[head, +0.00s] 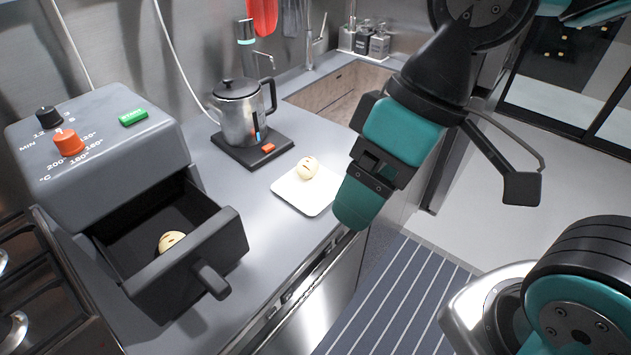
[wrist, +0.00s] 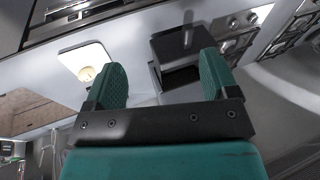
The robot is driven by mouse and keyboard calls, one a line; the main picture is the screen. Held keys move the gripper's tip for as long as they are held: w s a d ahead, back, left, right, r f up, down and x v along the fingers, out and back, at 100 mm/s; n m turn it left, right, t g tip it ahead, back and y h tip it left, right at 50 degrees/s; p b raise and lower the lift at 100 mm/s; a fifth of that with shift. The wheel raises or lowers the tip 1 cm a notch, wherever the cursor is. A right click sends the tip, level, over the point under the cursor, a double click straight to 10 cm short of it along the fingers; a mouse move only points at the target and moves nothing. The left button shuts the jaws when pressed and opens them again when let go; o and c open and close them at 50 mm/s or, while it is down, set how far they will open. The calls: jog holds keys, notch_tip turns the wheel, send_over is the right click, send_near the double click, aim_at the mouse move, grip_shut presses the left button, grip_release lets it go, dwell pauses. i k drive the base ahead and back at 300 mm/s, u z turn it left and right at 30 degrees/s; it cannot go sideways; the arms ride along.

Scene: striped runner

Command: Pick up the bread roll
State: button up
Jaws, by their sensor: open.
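A pale bread roll (head: 308,167) with dark score marks sits on a white square plate (head: 291,193) on the counter. A second similar roll (head: 171,241) lies in the open drawer (head: 209,240) of the grey air fryer. My gripper (head: 352,201) hangs right of the plate, near the counter's edge, apart from both rolls. In the wrist view, its two green fingers (wrist: 163,80) stand wide apart with nothing between them. The plate (wrist: 72,56) and its roll (wrist: 87,73) show there beside the left finger, and the drawer shows between the fingers.
The air fryer (head: 90,150) has an orange knob and a green button. A metal kettle (head: 240,105) stands on a dark base behind the plate. A stove (head: 40,290) is at the lower left. A striped runner (head: 400,300) lies on the floor. The counter between drawer and plate is clear.

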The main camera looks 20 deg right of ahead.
aim_at(306, 168)
jog(key=k, duration=1.3)
jog(key=z, duration=0.9)
jog(key=i, duration=1.55)
jog(key=u, duration=0.95)
jog(key=i, duration=0.6)
jog(key=u, duration=0.65)
